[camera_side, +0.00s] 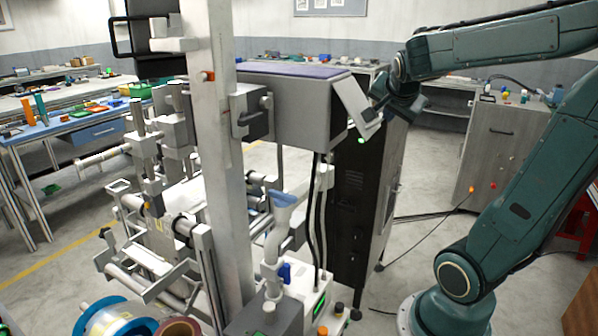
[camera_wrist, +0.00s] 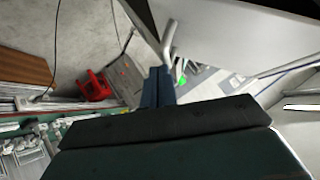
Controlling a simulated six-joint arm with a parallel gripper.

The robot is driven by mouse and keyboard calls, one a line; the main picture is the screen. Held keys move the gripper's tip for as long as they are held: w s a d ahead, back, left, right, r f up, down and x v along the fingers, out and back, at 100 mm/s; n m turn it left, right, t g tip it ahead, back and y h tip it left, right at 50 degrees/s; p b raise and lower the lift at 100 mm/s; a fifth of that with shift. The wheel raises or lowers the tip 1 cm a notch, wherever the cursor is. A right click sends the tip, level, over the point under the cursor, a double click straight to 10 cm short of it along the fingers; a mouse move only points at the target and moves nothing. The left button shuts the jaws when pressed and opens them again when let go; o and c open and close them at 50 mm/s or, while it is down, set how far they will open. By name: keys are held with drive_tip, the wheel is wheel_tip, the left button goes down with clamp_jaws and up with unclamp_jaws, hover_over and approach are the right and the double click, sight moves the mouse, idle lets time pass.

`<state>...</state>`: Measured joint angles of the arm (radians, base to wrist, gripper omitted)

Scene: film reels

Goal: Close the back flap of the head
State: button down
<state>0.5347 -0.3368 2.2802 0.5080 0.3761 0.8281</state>
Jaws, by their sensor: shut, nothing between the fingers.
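The head (camera_side: 292,110) is a long grey box with a dark purple top, in the upper middle of the side view. Its back flap (camera_side: 356,106) is a pale panel at the box's right end. The flap is tilted, with its lower edge standing out from the box. My gripper (camera_side: 378,103) is at the outer right side of the flap, very close to it; I cannot tell whether they touch. In the wrist view, my gripper (camera_wrist: 158,85) shows its fingers together and empty. A pale panel (camera_wrist: 225,25), probably the flap, hangs just above them.
A light metal post (camera_side: 225,170) stands in front of the head. A tall dark cabinet (camera_side: 360,190) is below the flap, with black cables beside it. A grey cabinet (camera_side: 500,150) stands at the right. A red stool (camera_wrist: 97,86) shows in the wrist view.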

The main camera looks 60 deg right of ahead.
sight(371, 132)
drive_tip(key=w+f, duration=0.4)
drive_tip(key=f, duration=0.1)
drive_tip(key=shift+f, duration=0.1)
drive_tip(key=shift+w+f, duration=0.35)
drive_tip(key=shift+w, duration=0.25)
drive_tip(key=shift+w+f, duration=0.3)
drive_tip(key=shift+w, duration=0.25)
drive_tip(key=shift+s, duration=0.15)
drive_tip(key=s+a+r, duration=0.3)
drive_tip(key=s+a, duration=0.4)
drive_tip(key=s, duration=0.3)
drive_tip(key=shift+s, duration=0.2)
idle(0.3)
